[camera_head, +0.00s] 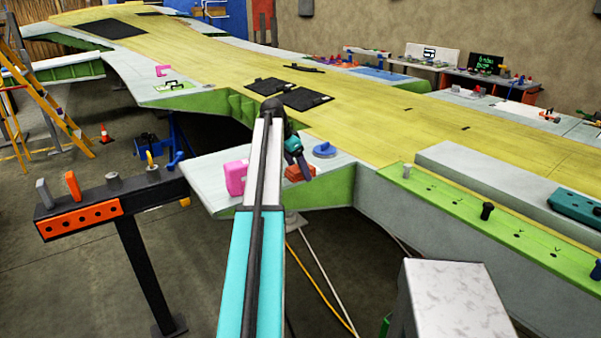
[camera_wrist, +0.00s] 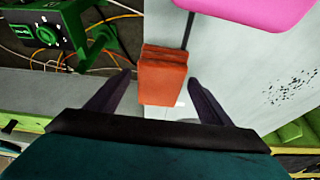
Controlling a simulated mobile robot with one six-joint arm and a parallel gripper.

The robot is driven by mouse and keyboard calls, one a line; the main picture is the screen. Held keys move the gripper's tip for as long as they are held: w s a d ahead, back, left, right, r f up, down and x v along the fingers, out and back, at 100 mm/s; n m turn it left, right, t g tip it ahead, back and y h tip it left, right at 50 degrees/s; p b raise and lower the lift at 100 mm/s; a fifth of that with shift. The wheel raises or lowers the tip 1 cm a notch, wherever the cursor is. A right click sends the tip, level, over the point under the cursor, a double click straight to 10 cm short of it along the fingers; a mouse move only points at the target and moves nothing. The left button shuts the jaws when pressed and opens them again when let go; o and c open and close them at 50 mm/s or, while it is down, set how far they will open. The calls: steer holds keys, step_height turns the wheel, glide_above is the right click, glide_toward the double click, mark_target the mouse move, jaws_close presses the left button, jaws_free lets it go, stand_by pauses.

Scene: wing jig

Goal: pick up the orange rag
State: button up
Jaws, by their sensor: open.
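The orange rag (camera_wrist: 162,76) is a folded, reddish-orange block in the middle of the wrist view. It lies on the pale grey surface (camera_wrist: 230,70) near its edge. My gripper (camera_wrist: 163,88) is open, with one dark finger on each side of the rag's lower part in the picture. I cannot tell whether the fingers touch it or how far above it they are. In the head view the rag (camera_head: 300,173) lies on the wing's pale edge section, just below my gripper (camera_head: 303,165), which partly hides it.
A pink clamp-like object (camera_head: 236,178) stands left of the rag; pink also fills the wrist view's top right (camera_wrist: 262,14). A blue round object (camera_head: 325,150) lies right of the rag. A green device (camera_wrist: 42,32) and cables are below the edge.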

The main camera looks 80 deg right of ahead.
mark_target(298, 168)
steer(key=shift+f, duration=0.15)
steer(key=c, duration=1.1)
steer(key=shift+d+r+b, duration=0.1)
steer(key=shift+r+b, duration=0.7)
steer(key=shift+r, duration=1.05)
steer(key=a+b, duration=0.1)
steer(key=a, duration=0.4)
steer(key=a+r+b, duration=0.1)
steer(key=a, duration=0.4)
steer(key=a+b, duration=0.1)
steer(key=a, duration=0.5)
steer(key=shift+w+a+r+b, duration=0.1)
steer(key=shift+r+b, duration=0.25)
